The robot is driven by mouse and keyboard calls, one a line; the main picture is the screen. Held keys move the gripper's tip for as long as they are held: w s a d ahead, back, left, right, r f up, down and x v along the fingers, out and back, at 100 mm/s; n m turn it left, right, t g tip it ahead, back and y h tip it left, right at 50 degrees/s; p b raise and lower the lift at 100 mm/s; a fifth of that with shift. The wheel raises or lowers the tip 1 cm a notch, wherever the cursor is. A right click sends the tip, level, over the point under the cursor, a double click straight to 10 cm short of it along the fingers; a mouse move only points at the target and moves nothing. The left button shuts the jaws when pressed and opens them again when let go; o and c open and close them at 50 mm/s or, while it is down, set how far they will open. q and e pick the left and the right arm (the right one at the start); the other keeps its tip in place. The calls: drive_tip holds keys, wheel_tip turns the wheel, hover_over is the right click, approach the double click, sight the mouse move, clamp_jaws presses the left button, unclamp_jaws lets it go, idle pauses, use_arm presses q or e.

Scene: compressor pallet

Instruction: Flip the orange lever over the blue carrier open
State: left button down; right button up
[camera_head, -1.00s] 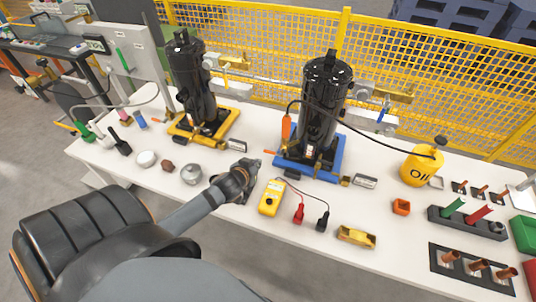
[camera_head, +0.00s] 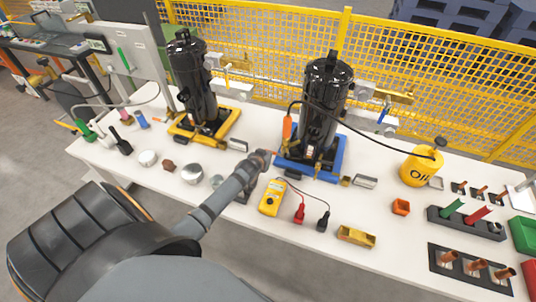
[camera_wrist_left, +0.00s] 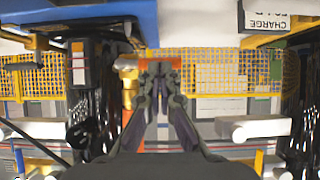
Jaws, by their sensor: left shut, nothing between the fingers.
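The blue carrier (camera_head: 296,171) holds a tall black compressor (camera_head: 325,100). An orange lever lies low at the carrier's left edge; in the head view my left gripper (camera_head: 266,158) now covers most of it. In the left wrist view orange (camera_wrist_left: 157,67) shows right at the tips of my left gripper (camera_wrist_left: 160,70); I cannot tell whether they touch. The left gripper is shut and empty. A larger orange handle (camera_head: 287,127) stands upright beside the compressor. My right gripper is in neither view.
A yellow multimeter (camera_head: 271,197) with red and black leads lies right of my left forearm. A second compressor (camera_head: 192,85) stands in a yellow carrier (camera_head: 178,133) at left. A yellow oil can (camera_head: 420,167) stands at right. A yellow mesh fence (camera_head: 440,75) runs behind.

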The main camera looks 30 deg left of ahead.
use_arm(q)
drive_tip(key=shift+w+f, duration=0.2)
drive_tip(key=shift+w, duration=0.1)
use_arm(e)
drive_tip(key=shift+d, duration=0.2)
drive_tip(key=shift+d, duration=0.15)
use_arm(q)
drive_tip(key=shift+a+f, duration=0.1)
drive_tip(key=shift+f, duration=0.05)
